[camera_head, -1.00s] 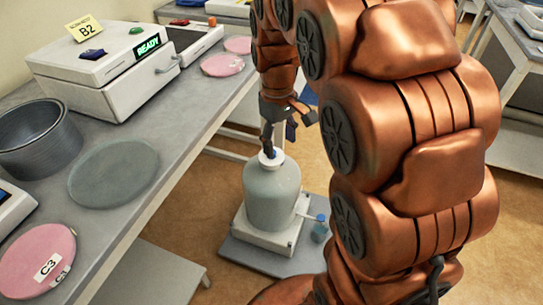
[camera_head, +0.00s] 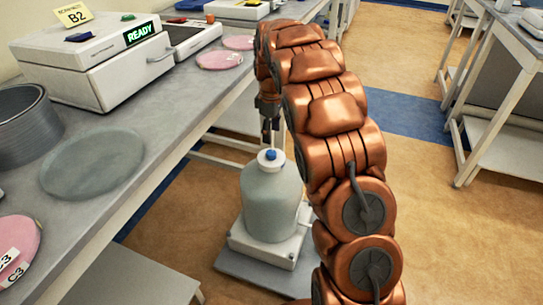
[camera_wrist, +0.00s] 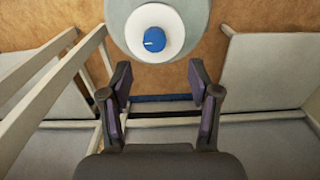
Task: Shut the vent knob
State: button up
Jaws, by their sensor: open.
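The vent knob (camera_head: 270,154) is a small blue knob on the white cap of a grey, rounded vessel (camera_head: 270,203). The vessel stands on a white base on a low grey stand beside the bench. In the wrist view the blue knob (camera_wrist: 155,39) shows from above, with a white line on it, in the middle of the white cap. My gripper (camera_wrist: 162,85) is open and empty, its fingertips below the knob in that picture and not touching it. In the head view my gripper (camera_head: 268,132) is close above and behind the cap, partly hidden by my arm.
The bench (camera_head: 115,208) on the left holds a white machine (camera_head: 75,62) reading READY, a dark pot (camera_head: 25,125), a grey disc (camera_head: 92,162) and pink discs (camera_head: 219,60). Another table (camera_head: 500,75) stands at right. Floor between is clear.

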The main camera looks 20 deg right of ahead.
aim_at(271, 153)
jog(key=shift+w+d+f, duration=0.1)
jog(key=shift+w+f, duration=0.15)
jog(key=shift+f, duration=0.2)
jog(key=shift+w+d+f, duration=0.1)
jog(key=shift+w+f, duration=0.1)
jog(key=shift+f, duration=0.2)
notch_tip(271, 153, down, 7)
jog(key=shift+f+b, duration=0.15)
jog(key=shift+b, duration=0.2)
jog(key=c, duration=1.2)
